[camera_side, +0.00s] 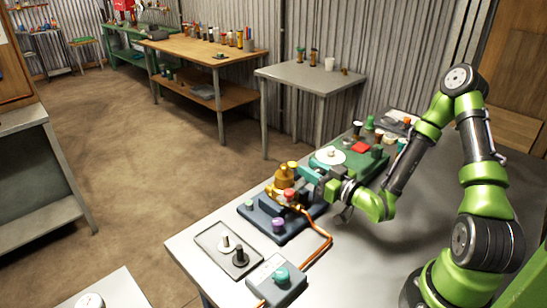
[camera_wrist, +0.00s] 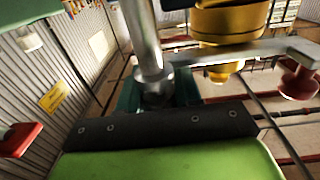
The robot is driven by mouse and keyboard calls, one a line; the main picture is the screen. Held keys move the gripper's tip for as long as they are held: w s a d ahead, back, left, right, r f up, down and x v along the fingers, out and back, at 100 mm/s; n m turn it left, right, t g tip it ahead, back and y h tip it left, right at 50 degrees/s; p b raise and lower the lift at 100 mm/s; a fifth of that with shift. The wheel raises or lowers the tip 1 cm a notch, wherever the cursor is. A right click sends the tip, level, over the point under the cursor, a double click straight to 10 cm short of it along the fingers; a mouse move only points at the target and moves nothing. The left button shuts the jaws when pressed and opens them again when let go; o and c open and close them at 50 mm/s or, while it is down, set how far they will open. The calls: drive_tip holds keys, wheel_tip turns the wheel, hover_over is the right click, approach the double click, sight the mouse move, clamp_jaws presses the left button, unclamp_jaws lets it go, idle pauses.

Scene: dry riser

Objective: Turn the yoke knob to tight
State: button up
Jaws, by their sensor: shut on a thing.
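A brass valve body (camera_side: 283,178) stands on a dark blue base (camera_side: 263,224) near the bench's left edge. It fills the upper right of the wrist view (camera_wrist: 235,25). A grey bar beside it leads to a red knob (camera_wrist: 299,82), which also shows in the side view (camera_side: 289,194). My gripper (camera_side: 304,172) reaches in from the right, level with the brass body. It is shut on the yoke knob, which its jaws mostly hide. A silver rod (camera_wrist: 143,45) stands just ahead of my wrist. No tight mark is readable.
A tray (camera_side: 213,252) with two small knobbed parts and a grey box with a teal knob (camera_side: 281,275) lie in front. A purple knob (camera_side: 278,225) is on the base's near end. A copper pipe (camera_side: 325,240) curves along the bench. A green unit (camera_side: 362,163) stands behind.

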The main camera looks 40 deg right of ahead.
drive_tip(key=shift+f, duration=0.1)
drive_tip(key=o, duration=1)
drive_tip(key=shift+o, duration=0.2)
drive_tip(key=shift+y, duration=0.3)
drive_tip(key=n+y, duration=0.2)
drive_tip(key=n+g+y, duration=0.1)
drive_tip(key=n+y, duration=0.1)
drive_tip(key=y, duration=0.1)
drive_tip(key=a+n+g+y, duration=0.1)
drive_tip(key=y, duration=0.2)
drive_tip(key=shift+n, duration=0.4)
drive_tip(key=n+g+y, duration=0.1)
drive_tip(key=y, duration=0.1)
drive_tip(key=n+g+y, duration=0.4)
drive_tip(key=shift+s+a, duration=0.3)
drive_tip(key=v, duration=1.7)
wheel_tip(320, 180, up, 27)
drive_tip(key=shift+r, duration=0.2)
